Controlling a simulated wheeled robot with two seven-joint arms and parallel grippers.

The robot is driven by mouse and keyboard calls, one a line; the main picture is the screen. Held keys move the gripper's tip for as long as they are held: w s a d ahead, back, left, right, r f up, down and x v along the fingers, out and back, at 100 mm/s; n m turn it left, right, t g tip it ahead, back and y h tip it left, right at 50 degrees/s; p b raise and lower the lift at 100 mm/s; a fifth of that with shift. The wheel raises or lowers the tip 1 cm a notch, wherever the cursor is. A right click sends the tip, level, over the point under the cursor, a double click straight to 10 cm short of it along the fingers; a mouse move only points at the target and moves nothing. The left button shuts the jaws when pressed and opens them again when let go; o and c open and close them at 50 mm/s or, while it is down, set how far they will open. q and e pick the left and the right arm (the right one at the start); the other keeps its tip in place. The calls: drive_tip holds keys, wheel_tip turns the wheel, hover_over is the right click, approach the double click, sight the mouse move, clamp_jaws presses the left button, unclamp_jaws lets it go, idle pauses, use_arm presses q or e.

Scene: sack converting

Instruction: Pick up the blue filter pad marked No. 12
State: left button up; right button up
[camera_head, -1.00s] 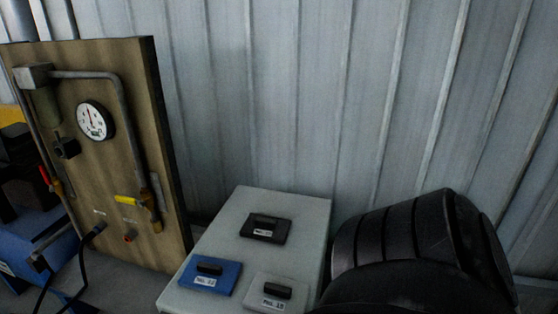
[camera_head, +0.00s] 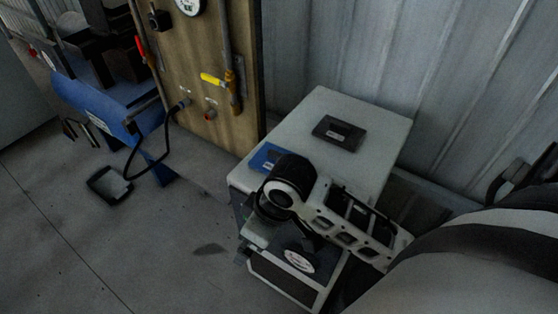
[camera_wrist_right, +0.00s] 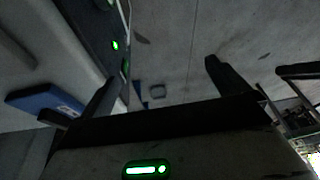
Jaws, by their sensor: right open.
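The blue filter pad (camera_head: 265,156) lies on the white cabinet top (camera_head: 318,103), near its left edge in the head view. My right arm covers much of it there. The blue pad also shows at the left of the right wrist view (camera_wrist_right: 40,100), with a pale label too blurred to read. My right gripper (camera_wrist_right: 160,72) is open, with nothing seen between its fingers. The pad is to the left of both fingers, partly behind the left one. In the head view, my right wrist hangs over the cabinet's front. My left gripper is out of view.
A black pad (camera_head: 338,132) lies farther back on the cabinet. A wooden panel (camera_head: 213,100) with pipes and a yellow-handled valve (camera_head: 212,79) stands left of it. Open floor lies in front.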

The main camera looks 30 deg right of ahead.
drive_tip(key=w+d+r+n+g+h, duration=0.15)
drive_tip(key=w+d+r, duration=0.3)
drive_tip(key=w, duration=0.45)
wheel_tip(320, 180, up, 10)
drive_tip(key=f+m+g, duration=0.1)
drive_tip(key=m, duration=0.1)
hover_over(279, 154)
drive_tip(key=shift+h, duration=0.45)
wheel_tip(279, 154, down, 15)
drive_tip(key=shift+r+b, duration=0.1)
drive_tip(key=shift+b, duration=0.7)
drive_tip(key=c, duration=0.9)
